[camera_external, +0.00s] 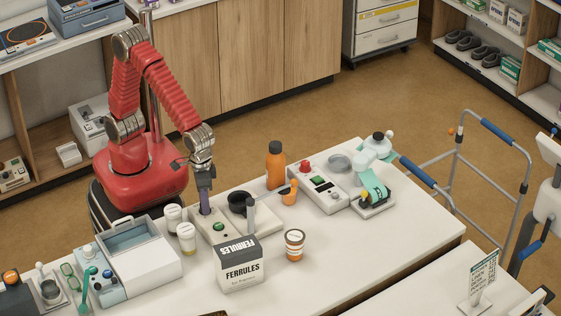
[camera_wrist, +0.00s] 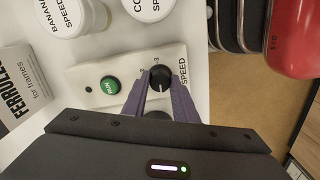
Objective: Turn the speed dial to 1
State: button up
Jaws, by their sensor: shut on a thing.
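The speed dial (camera_wrist: 160,80) is a small black round knob on a light control panel (camera_wrist: 105,72), beside the printed word SPEED. A small "3" is printed just above it in the wrist view. The exact pointer setting is too small to read surely. My gripper (camera_wrist: 161,77) has its two purple fingers shut on the dial, one on each side. In the external view my gripper (camera_external: 205,208) reaches down onto the left end of the panel (camera_external: 217,241), and the dial is hidden there.
A green RUN button (camera_wrist: 110,85) sits beside the dial. White lidded tubs (camera_external: 187,238) stand close by on the left. A FERRULES box (camera_external: 239,268) stands in front of the panel.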

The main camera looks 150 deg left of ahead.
jog(key=m, duration=1)
jog(key=shift+w+m, duration=0.1)
jog(key=shift+m, duration=0.2)
dwell(0.4)
jog(key=o, duration=1)
jog(key=shift+o, duration=0.2)
notch_tip(320, 180, up, 14)
